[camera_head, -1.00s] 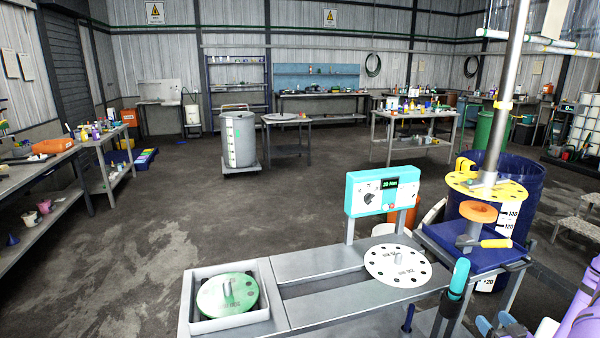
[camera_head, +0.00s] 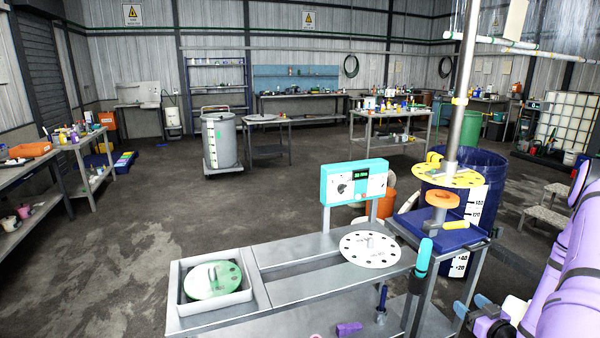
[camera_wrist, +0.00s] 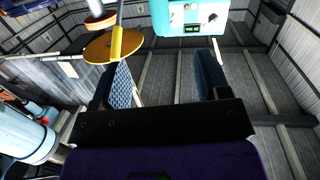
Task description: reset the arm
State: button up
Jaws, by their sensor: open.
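My gripper (camera_wrist: 165,85) is open and empty in the wrist view, its two dark pads wide apart, with only background between them. In the head view my purple arm (camera_head: 570,270) is folded at the right edge, and its blue fingertips (camera_head: 468,306) show low beside the bench. The gripper is apart from the bench and the disperser column. The wrist view shows the turquoise control box (camera_wrist: 190,16) and the yellow disc (camera_wrist: 113,46) beyond the fingers.
The steel bench (camera_head: 290,300) holds a green disc (camera_head: 212,281) in a tray and a white disc (camera_head: 370,249). The column (camera_head: 461,100) stands behind, with a blue drum (camera_head: 490,165). A turquoise-handled tool (camera_head: 421,262) stands at the bench's right edge.

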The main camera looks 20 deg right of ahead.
jog(key=w+a+r+n+g, duration=0.1)
jog(key=w+a+r+g, duration=0.1)
jog(key=w+r, duration=0.35)
jog(key=w+a+r+n+g+h, duration=0.1)
jog(key=w+r+g, duration=0.1)
jog(key=r, duration=0.6)
jog(key=w+a+r+n+g, duration=0.1)
jog(key=w+a+r+g, duration=0.1)
jog(key=w+r, duration=0.35)
jog(key=s+a+r+m+g+h, duration=0.1)
jog(key=s+a+r, duration=0.2)
jog(key=a+r, duration=0.5)
jog(key=s+a+r+m+g, duration=0.15)
jog(key=s+a+r, duration=0.3)
jog(key=r, duration=0.55)
jog(key=s+a+r+g+y, duration=0.1)
jog(key=s+a+r, duration=0.2)
jog(key=s+a, duration=0.5)
jog(key=s+a+r+g+y, duration=0.2)
jog(key=s+a+r, duration=0.2)
jog(key=s+a, duration=0.5)
jog(key=s, duration=0.4)
jog(key=shift+r, duration=0.25)
jog(key=shift+m, duration=0.25)
